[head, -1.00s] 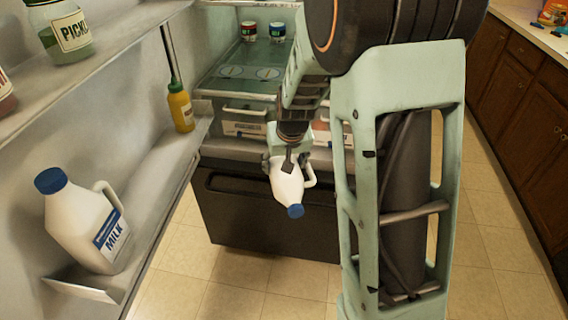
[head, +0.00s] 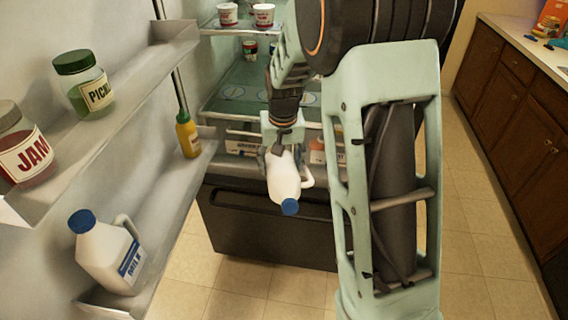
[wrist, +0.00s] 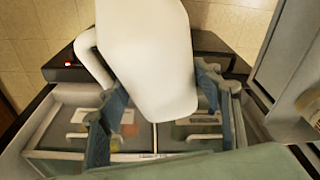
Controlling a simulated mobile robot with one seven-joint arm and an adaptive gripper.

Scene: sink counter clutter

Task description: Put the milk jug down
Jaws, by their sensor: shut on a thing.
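A white milk jug (head: 284,180) with a blue cap hangs tilted, cap end down, in my gripper (head: 282,152) in front of the open fridge. My gripper is shut on it near its base end. In the wrist view the jug (wrist: 150,60) fills the top middle, between the two fingers of my gripper (wrist: 158,98), with its handle to the left. Its cap is out of sight there. A second milk jug (head: 104,252), labelled MILK, stands on the lower door shelf at the left.
The open fridge door holds a pickle jar (head: 82,84), a jam jar (head: 24,148) and a mustard bottle (head: 187,134). Inside the fridge are glass shelves (head: 240,92) with small cups (head: 263,15). A dark drawer (head: 265,225) is below. The tiled floor is clear. A counter (head: 520,38) stands at right.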

